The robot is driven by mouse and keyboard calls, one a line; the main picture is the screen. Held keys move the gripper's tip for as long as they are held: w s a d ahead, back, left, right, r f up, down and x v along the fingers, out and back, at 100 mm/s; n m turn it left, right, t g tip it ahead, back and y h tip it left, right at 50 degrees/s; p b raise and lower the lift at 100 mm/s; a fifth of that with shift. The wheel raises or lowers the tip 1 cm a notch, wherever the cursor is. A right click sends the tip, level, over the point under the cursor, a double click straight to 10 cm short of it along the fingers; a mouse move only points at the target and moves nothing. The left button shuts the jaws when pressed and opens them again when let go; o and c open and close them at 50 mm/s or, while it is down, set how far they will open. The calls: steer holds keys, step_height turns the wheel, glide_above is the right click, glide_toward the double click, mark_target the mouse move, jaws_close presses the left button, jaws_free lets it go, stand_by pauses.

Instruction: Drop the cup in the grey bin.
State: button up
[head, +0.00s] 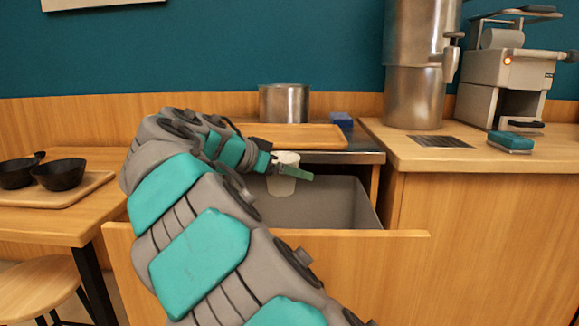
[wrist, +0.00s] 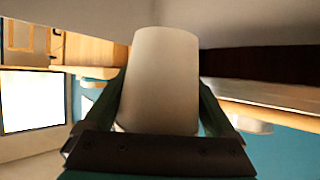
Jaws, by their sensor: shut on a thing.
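The white cup (wrist: 160,80) fills the middle of the wrist view, between the two dark green fingers of my gripper (wrist: 165,105). In the head view the cup (head: 282,184) is small and pale, partly covered by a finger. My gripper (head: 285,172) is shut on the cup and holds it over the opening of the grey bin (head: 330,200). The bin sits in a pulled-out wooden drawer (head: 365,246) below the counter. My arm hides the bin's left part, and its floor is hidden by the drawer front.
A wooden board (head: 292,137) and a metal pot (head: 284,103) stand on the counter behind the bin. A metal dispenser (head: 415,80), a grey machine (head: 508,85) and a sponge (head: 510,142) are on the right counter. Black bowls (head: 60,174) sit on a left table.

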steer(key=o, duration=1.1)
steer(key=v, duration=0.7)
steer(key=shift+s+a+r, duration=0.2)
steer(key=shift+s+a, duration=0.05)
